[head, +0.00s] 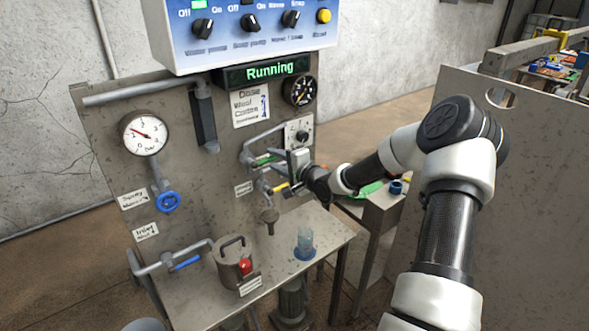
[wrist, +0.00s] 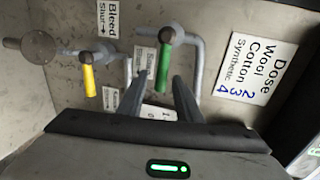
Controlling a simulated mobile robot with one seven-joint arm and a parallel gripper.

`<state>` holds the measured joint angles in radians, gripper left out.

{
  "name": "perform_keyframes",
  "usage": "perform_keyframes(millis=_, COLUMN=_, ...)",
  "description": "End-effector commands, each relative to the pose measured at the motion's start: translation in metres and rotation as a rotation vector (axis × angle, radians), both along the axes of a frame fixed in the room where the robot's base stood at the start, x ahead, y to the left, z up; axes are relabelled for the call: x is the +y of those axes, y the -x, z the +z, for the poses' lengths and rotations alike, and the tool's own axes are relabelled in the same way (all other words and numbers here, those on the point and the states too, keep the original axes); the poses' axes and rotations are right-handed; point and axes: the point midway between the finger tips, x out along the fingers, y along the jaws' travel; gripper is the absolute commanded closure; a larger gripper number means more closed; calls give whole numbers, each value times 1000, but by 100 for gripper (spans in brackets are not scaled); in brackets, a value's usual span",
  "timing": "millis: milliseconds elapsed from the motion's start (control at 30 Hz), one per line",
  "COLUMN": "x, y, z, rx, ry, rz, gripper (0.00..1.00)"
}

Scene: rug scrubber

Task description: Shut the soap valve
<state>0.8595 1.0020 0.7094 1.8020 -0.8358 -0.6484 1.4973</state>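I cannot read a label naming soap; the small tags by the green valve are too blurred. My gripper (wrist: 158,82) is open, its two fingers apart, with the green handle showing between them. Whether the fingers touch it I cannot tell. In the head view my gripper (head: 291,168) is close to the panel.
A dose label (wrist: 248,68) is right of the green valve. The panel also holds a pressure gauge (head: 145,134), a blue wheel (head: 168,202) and a lit "Running" display (head: 270,70).

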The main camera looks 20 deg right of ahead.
Motion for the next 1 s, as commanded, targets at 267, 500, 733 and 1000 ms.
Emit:
perform_keyframes(millis=267, x=-23, y=63, z=13, rx=2, ry=1, rz=-4, gripper=68)
perform_keyframes(millis=500, x=-39, y=114, z=24, rx=1, ry=0, rz=-3, gripper=68)
perform_keyframes(millis=733, x=-46, y=140, z=30, rx=0, ry=-1, rz=-1, gripper=68)
perform_keyframes(millis=1000, x=-47, y=145, z=30, rx=1, ry=-2, rz=0, gripper=68)
